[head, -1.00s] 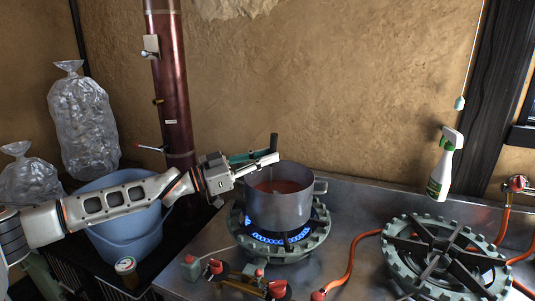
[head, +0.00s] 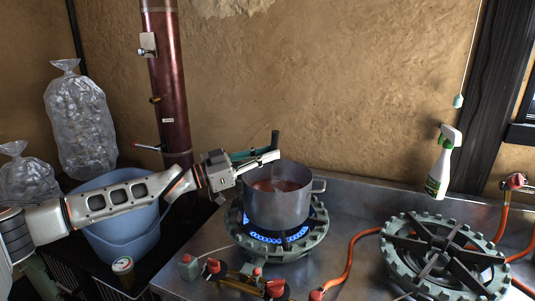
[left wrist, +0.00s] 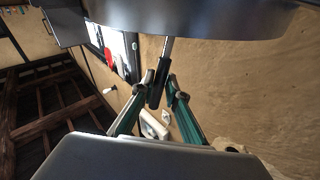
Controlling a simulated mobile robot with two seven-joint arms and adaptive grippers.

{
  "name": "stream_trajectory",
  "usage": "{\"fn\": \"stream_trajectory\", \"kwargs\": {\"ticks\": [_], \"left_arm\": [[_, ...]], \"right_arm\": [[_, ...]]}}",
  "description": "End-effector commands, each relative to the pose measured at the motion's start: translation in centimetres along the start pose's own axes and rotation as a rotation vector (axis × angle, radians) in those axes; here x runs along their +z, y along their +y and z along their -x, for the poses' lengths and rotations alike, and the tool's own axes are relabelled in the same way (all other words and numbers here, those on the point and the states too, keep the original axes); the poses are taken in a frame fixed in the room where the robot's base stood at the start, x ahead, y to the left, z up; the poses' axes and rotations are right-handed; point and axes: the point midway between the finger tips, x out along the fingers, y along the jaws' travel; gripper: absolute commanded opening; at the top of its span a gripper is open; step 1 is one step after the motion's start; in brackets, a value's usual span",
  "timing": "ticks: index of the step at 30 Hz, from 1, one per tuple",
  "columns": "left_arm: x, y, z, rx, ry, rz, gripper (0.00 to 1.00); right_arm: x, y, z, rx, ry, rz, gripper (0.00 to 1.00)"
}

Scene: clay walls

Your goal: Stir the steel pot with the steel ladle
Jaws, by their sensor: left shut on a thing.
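The steel pot (head: 277,208) stands upright on a lit burner, with reddish liquid inside. My left gripper (head: 272,155) is at the pot's back-left rim, shut on the steel ladle's dark handle (head: 275,138). The handle stands nearly upright above the fingers. The ladle's lower end is in the pot, its bowl mostly hidden by liquid and wall. In the left wrist view, the gripper fingers (left wrist: 164,90) close around the dark handle (left wrist: 155,95), and the pot's side (left wrist: 200,15) fills the top. My right gripper is not in view.
An unlit burner (head: 440,257) stands to the right, with orange hoses nearby. A spray bottle (head: 441,165) is at the back right. A blue bucket (head: 122,238), a small jar (head: 123,268) and clear bags (head: 80,125) are at left. A dark red pipe (head: 168,90) rises behind my arm.

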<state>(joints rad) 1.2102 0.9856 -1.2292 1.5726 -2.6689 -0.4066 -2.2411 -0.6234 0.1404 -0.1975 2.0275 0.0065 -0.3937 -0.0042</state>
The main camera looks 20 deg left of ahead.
Motion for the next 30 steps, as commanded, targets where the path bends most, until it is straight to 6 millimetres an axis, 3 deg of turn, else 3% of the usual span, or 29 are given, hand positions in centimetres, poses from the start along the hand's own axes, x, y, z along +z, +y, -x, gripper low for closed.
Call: {"fn": "stream_trajectory", "kwargs": {"ticks": [8,30], "left_arm": [[-1.4,-0.1,0.0,0.000,0.002,-0.003,0.00],[-6.7,-0.2,-0.1,0.000,0.003,-0.003,0.00]], "right_arm": [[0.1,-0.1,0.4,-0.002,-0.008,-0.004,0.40],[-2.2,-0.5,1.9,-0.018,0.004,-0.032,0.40]]}}
